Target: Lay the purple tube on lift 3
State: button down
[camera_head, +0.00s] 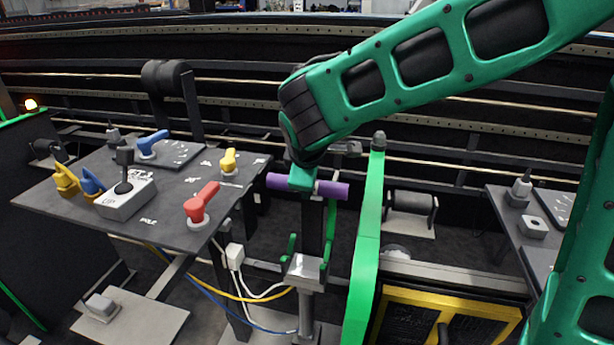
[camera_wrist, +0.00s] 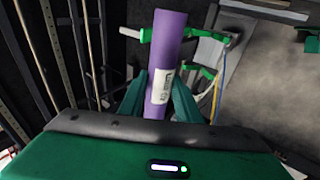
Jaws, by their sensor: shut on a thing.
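The purple tube (camera_head: 333,189) lies roughly level in my gripper (camera_head: 303,180), in the air. In the wrist view the tube (camera_wrist: 172,40) passes between the two green fingers of my gripper (camera_wrist: 160,97), which are shut on it. A white label shows on its side. A lift with a grey head (camera_head: 304,272) and upright green prongs stands below the tube in the head view; the space between its prongs looks empty. The wrist view shows green prongs (camera_wrist: 213,75) beside and beyond the tube, apart from my fingers. I cannot read a number on the lift.
A dark table (camera_head: 150,215) with red, yellow and blue handles and a grey joystick box stands left. A tall green post (camera_head: 365,265) rises right of the lift, near the tube's right end. A yellow-framed box (camera_head: 440,315) is at lower right. Cables hang beside the lift.

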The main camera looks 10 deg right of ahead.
jog(key=shift+f, duration=11.75)
jog(key=c, duration=1.2)
grip_release()
jog(key=v, duration=1)
jog(key=shift+s+r, duration=0.2)
jog(key=shift+r, duration=0.05)
jog(key=shift+f, duration=0.1)
